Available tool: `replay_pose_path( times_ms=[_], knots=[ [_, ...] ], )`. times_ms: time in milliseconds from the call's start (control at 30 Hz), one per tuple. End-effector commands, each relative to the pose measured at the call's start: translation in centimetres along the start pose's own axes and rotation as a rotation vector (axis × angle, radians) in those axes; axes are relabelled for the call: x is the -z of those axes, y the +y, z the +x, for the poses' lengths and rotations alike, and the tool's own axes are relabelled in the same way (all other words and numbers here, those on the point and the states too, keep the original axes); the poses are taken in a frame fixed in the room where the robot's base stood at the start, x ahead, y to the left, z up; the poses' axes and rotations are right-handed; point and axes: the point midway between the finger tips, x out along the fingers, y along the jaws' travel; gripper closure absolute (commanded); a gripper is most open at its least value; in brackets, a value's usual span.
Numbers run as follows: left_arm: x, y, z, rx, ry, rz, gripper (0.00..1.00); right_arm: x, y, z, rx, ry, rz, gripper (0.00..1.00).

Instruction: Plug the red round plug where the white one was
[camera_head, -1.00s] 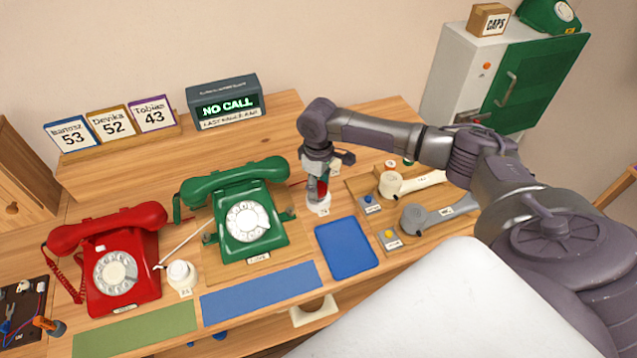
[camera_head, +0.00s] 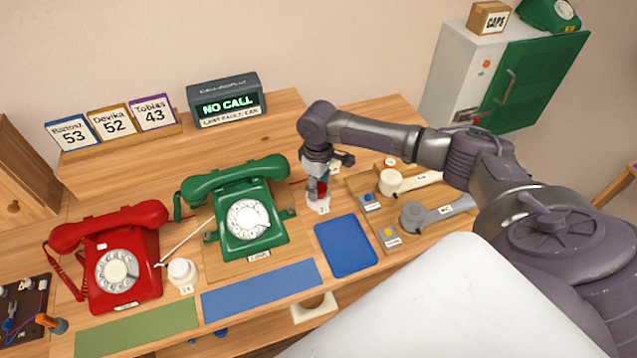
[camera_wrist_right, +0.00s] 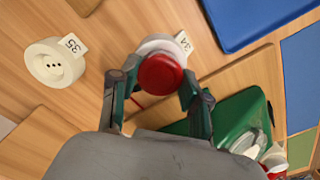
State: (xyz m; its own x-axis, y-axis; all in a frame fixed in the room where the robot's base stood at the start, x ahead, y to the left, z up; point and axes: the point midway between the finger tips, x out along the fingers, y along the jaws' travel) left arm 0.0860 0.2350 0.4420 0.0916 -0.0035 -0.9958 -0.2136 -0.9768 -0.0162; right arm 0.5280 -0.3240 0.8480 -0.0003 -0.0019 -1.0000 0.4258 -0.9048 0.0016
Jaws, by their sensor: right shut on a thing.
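The red round plug (camera_wrist_right: 160,73) is between the fingers of my right gripper (camera_wrist_right: 162,82), which is shut on it. It sits over a white round socket (camera_wrist_right: 162,44) tagged 34; I cannot tell whether it is fully seated. In the head view my right gripper (camera_head: 318,178) points down with the red plug below it, right of the green phone (camera_head: 252,222). Another white round socket (camera_wrist_right: 55,66), tagged 35, shows bare holes in the wrist view. A white round piece (camera_head: 182,272) with a pale cord stands between the phones. My left gripper is not in view.
The red phone (camera_head: 115,262) stands at the left. A blue tray (camera_head: 346,247) lies just in front of my right gripper. A board at the right bears a cream handle (camera_head: 418,180) and a grey one (camera_head: 430,214). The display box (camera_head: 224,101) reads NO CALL.

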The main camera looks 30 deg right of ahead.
Motion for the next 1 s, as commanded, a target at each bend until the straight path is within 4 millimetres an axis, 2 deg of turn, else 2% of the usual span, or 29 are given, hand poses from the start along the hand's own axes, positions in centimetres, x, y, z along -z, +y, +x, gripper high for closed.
replay_pose_path(
  times_ms=[367, 400, 567, 867, 1000],
  knots=[
    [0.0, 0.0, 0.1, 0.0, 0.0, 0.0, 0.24, 0.0, 0.0, 0.5, 0.0, 0.0, 0.001, 0.81],
    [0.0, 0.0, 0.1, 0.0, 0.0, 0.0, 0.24, 0.0, 0.0, 0.5, 0.0, 0.0, 0.001, 0.5],
    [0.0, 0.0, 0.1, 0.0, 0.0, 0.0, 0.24, 0.0, 0.0, 0.5, 0.0, 0.0, 0.001, 0.24],
    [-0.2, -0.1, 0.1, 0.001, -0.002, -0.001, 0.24, 0.0, 0.0, 0.4, 0.0, -0.001, 0.001, 0.24],
    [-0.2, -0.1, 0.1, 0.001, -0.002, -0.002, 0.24, 0.0, 0.1, -0.6, 0.0, 0.002, 0.0, 0.24]
  ],
)
